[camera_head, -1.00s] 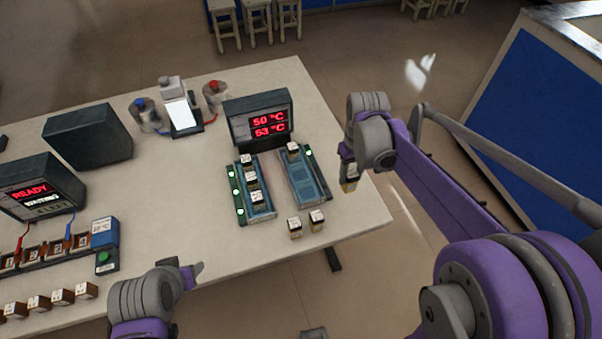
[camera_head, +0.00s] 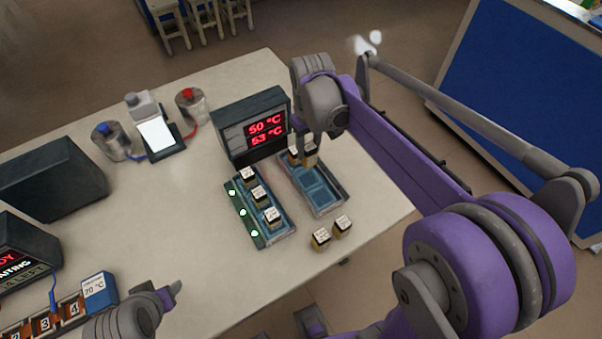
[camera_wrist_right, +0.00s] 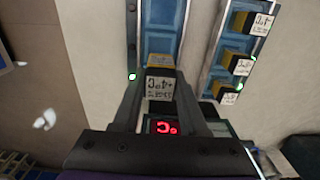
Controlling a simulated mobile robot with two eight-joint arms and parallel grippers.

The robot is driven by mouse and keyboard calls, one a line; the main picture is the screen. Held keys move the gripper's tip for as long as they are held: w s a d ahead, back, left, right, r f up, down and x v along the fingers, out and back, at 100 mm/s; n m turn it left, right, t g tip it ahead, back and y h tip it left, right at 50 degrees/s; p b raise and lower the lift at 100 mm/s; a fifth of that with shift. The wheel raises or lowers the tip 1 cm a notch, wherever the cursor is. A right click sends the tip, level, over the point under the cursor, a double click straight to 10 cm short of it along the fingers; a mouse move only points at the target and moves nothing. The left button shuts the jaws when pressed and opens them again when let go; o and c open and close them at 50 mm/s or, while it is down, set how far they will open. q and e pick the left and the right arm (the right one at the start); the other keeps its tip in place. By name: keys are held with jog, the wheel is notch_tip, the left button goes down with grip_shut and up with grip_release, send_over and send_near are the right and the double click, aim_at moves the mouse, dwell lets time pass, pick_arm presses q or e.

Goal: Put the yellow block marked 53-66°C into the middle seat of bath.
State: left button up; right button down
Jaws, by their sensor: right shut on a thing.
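My right gripper (camera_head: 306,140) is shut on a yellow block (camera_head: 311,157) with a white label, over the back part of the right-hand tray of the bath (camera_head: 324,202). In the right wrist view the held block (camera_wrist_right: 160,86) sits between the fingers, with blue seats beyond it; its marking is too small to read. The middle and front seats look empty. I cannot tell whether the held block touches the tray. My left gripper (camera_head: 172,292) is low at the left, away from the bath.
The bath's left-hand tray (camera_head: 284,234) holds three similar blocks. Two loose blocks (camera_head: 331,232) stand on the table in front of the right-hand tray. The display (camera_head: 252,125) behind shows 50 °C and 53 °C. Bottles (camera_head: 112,140) stand farther left.

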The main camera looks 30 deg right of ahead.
aim_at(309, 158)
notch_tip(309, 158, down, 5)
jog(key=shift+d+r, duration=0.1)
jog(key=shift+r, duration=0.1)
jog(key=shift+f+b, duration=0.3)
jog(key=shift+f, duration=1.8)
pick_arm(q)
jog(key=shift+s+f, duration=0.15)
jog(key=shift+f, duration=0.2)
jog(key=shift+f, duration=0.2)
pick_arm(e)
jog(key=shift+f, duration=0.2)
jog(key=shift+c, duration=2.2)
grip_release()
pick_arm(q)
jog(key=shift+r, duration=0.15)
pick_arm(e)
jog(key=shift+r, duration=0.15)
